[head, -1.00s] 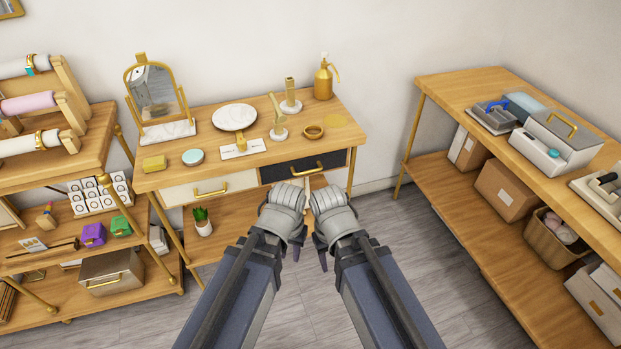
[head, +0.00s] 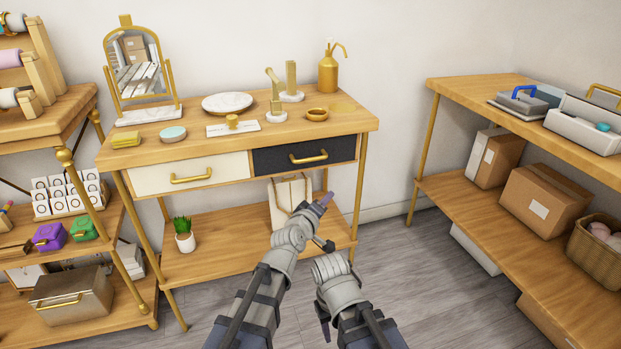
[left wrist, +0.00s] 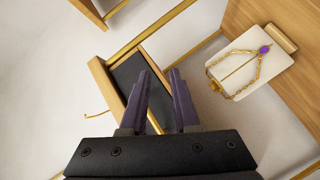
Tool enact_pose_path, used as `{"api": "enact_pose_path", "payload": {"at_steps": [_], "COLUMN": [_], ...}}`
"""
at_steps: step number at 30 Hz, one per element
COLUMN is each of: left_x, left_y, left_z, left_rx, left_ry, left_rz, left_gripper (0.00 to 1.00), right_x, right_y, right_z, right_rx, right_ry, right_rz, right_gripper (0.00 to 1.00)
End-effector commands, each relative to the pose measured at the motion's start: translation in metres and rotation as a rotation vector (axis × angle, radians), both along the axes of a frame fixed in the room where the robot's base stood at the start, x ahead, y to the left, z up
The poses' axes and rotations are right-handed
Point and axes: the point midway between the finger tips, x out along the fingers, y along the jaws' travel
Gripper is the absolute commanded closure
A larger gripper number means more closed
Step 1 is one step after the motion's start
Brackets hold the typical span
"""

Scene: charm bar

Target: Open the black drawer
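The black drawer (head: 280,160) sits at the right under the top of the wooden table, shut, with its front flush and a gold bar handle (head: 308,158) across it. My left gripper (head: 325,201) is below and in front of the drawer, apart from the handle, pointing up and right. In the left wrist view its two purple fingers (left wrist: 160,95) stand apart with nothing between them.
A white drawer (head: 190,175) is left of the black one. The tabletop holds a mirror (head: 138,70), a plate (head: 227,103) and a gold bottle (head: 328,72). A necklace card (left wrist: 250,65) leans on the lower shelf. A side shelf (head: 450,200) with boxes stands right; floor between is clear.

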Motion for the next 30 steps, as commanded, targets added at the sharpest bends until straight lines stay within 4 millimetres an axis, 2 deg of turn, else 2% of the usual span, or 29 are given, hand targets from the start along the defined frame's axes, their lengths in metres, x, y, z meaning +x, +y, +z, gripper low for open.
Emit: {"api": "enact_pose_path", "payload": {"at_steps": [1, 3, 6, 10, 15, 22, 30], "left_x": [0.013, 0.024, 0.033, 0.038, 0.039, 0.045, 0.079], "left_y": [0.002, 0.011, 0.025, 0.039, 0.046, 0.046, 0.043], "left_z": [0.006, 0.021, 0.036, 0.047, 0.052, 0.054, 0.060], "left_rx": [-0.097, -0.222, -0.363, -0.475, -0.524, -0.523, -0.521], "left_ry": [-0.052, -0.115, -0.184, -0.237, -0.261, -0.262, -0.261], "left_rz": [0.056, 0.132, 0.220, 0.293, 0.327, 0.327, 0.326], "left_gripper": [0.70, 0.70, 0.70, 0.70, 0.70, 0.70, 0.70], "right_x": [0.000, 0.000, 0.000, 0.000, 0.000, 0.000, 0.000], "right_y": [0.000, 0.000, 0.000, 0.000, 0.000, 0.000, 0.000], "right_z": [-0.013, -0.020, -0.027, -0.031, -0.032, -0.030, -0.024], "right_rx": [0.000, 0.000, -0.001, -0.001, -0.001, -0.001, -0.001], "right_ry": [0.000, 0.000, 0.000, 0.000, 0.000, 0.000, 0.000], "right_rz": [0.000, 0.001, 0.001, 0.001, 0.001, 0.001, 0.000], "right_gripper": [0.50, 0.50, 0.50, 0.50, 0.50, 0.50, 0.50]}}
